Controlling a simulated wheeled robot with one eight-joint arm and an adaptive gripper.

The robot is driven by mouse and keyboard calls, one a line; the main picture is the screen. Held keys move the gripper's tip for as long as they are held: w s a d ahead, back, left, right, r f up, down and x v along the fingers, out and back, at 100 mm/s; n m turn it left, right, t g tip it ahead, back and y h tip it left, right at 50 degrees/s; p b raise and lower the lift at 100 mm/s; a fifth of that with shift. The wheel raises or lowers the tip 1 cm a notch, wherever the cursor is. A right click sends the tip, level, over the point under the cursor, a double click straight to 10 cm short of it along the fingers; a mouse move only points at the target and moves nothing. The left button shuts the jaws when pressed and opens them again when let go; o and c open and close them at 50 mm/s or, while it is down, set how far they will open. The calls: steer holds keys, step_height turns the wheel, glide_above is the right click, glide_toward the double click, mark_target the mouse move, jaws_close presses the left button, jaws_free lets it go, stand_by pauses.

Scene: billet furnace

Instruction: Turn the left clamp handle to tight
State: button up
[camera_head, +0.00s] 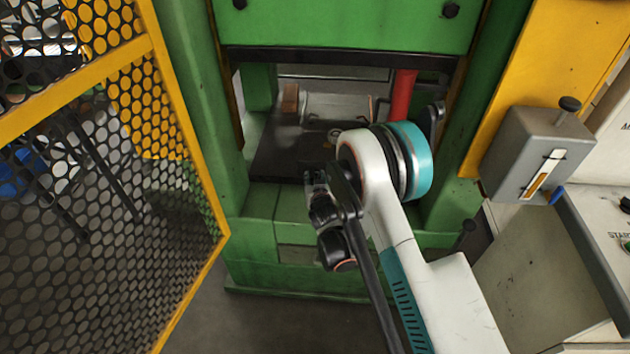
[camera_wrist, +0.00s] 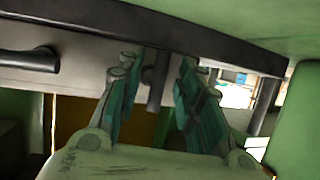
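In the wrist view, my gripper (camera_wrist: 155,75) is open, with its two teal-padded fingers apart. A dark clamp handle (camera_wrist: 157,82) hangs roughly upright between the fingers, with gaps visible on both sides. A second dark handle (camera_wrist: 32,60) lies roughly level at the left of the same pale bar (camera_wrist: 85,80). I cannot tell from these views which of the two is the left clamp handle. In the head view, my arm covers the front of the press, and neither the fingers nor the handles can be made out clearly.
The green press frame (camera_head: 205,120) surrounds the opening, with a red cylinder (camera_head: 403,92) and a brown block (camera_head: 290,100) inside. A yellow mesh guard (camera_head: 190,290) stands at left and a grey box (camera_head: 520,150) at right. A dark edge (camera_wrist: 200,42) runs close above the fingers.

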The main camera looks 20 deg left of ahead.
step_height(320, 180, up, 10)
stand_by(0.6)
